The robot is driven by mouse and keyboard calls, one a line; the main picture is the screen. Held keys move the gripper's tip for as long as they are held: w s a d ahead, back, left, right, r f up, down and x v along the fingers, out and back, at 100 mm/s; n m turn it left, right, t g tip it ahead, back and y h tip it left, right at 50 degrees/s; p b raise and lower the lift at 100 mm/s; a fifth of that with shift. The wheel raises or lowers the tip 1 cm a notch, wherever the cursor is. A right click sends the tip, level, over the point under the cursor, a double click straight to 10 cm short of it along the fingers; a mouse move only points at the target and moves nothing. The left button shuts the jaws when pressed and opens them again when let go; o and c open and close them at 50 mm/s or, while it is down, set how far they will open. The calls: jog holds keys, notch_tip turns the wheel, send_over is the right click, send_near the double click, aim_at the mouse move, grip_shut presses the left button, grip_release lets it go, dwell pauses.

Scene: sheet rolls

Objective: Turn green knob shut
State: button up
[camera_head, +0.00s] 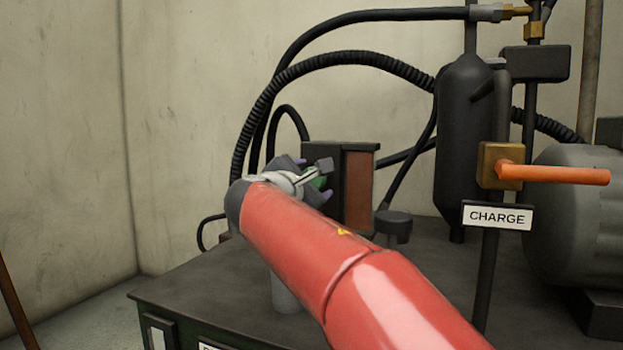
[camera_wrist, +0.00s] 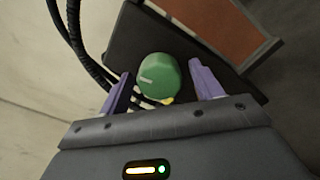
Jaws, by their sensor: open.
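The green knob (camera_wrist: 158,76) is a rounded cap with a pale mark on its face, set on a dark panel. In the wrist view it lies between and slightly beyond the two purple fingers of my gripper (camera_wrist: 163,88). The fingers are apart, with a gap on each side of the knob. In the head view only a small green part of the knob (camera_head: 317,183) shows behind my gripper (camera_head: 314,178); my red arm and wrist cover much of that area.
A dark box with a brown panel (camera_head: 358,190) stands behind my gripper. Black hoses (camera_head: 335,57) loop above it. To the right are a black cylinder (camera_head: 462,130), an orange lever (camera_head: 555,174), a "CHARGE" sign (camera_head: 497,216) and a grey tank (camera_head: 580,240). The dark bench top (camera_head: 200,280) is bare at left.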

jog(key=shift+w+d, duration=0.1)
jog(key=shift+w, duration=0.05)
jog(key=c, duration=1)
jog(key=shift+f+m+b, duration=0.1)
jog(key=shift+m+b, duration=0.55)
jog(key=shift+m, duration=0.05)
jog(key=o, duration=1)
jog(key=v, duration=0.8)
